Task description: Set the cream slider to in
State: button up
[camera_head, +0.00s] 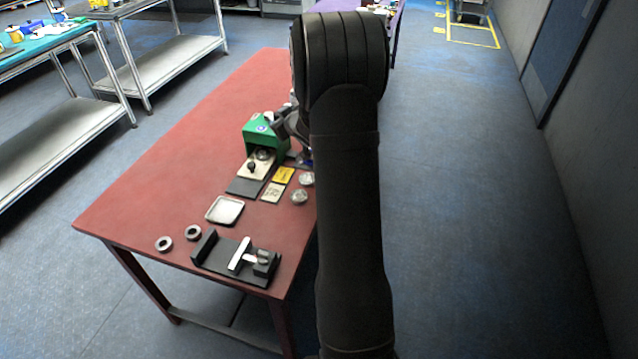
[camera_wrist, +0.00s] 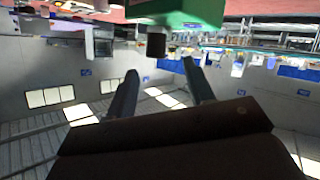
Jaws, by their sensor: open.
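The cream slider (camera_head: 262,171) is a pale plate sticking out of the front of a green housing (camera_head: 265,132) on the red table, with a black knob (camera_head: 251,167) standing on it. In the wrist view, which looks upside down, the green housing (camera_wrist: 190,10) is at the top edge with a dark knob-like block (camera_wrist: 156,44) beside it. My gripper (camera_wrist: 160,68) is open and empty, its two fingers apart below that block in the picture and seemingly not touching it. In the head view my gripper is partly hidden behind my arm, close to the right of the housing.
A dark pad (camera_head: 244,187), a yellow card (camera_head: 284,175) and a cream card (camera_head: 272,193) lie in front of the slider. Metal discs (camera_head: 299,197), a white tray (camera_head: 224,210), rings (camera_head: 164,243) and a black fixture (camera_head: 219,254) sit nearer. The table's left part is clear.

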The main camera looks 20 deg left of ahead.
jog(key=shift+w+a+r+m+g+h, duration=0.5)
jog(key=shift+w+a+r+m+h, duration=1)
jog(key=shift+a+r+h, duration=2.7)
jog(key=s+f+m+g+h, duration=0.1)
jog(key=s+f+g, duration=0.3)
jog(key=s+g, duration=0.5)
jog(key=f, duration=1.6)
jog(key=shift+s+a+f, duration=0.1)
jog(key=shift+a+f, duration=0.1)
jog(key=shift+f, duration=0.1)
jog(key=s, duration=0.6)
jog(key=shift+s+f, duration=0.1)
jog(key=shift+f, duration=0.05)
notch_tip(320, 180, up, 18)
jog(key=f, duration=0.1)
jog(key=s+d+f+n+h, duration=0.1)
jog(key=s+d+f+n, duration=0.1)
jog(key=d, duration=0.6)
jog(key=s+d+f+n+h, duration=0.2)
jog(key=d+f+n, duration=0.2)
jog(key=d, duration=0.5)
jog(key=s+d+f+n+t+h, duration=0.1)
jog(key=d+f+n, duration=0.2)
jog(key=d, duration=0.5)
jog(key=shift+s+d+n, duration=0.35)
jog(key=shift+s+n, duration=0.05)
jog(key=shift+n, duration=0.1)
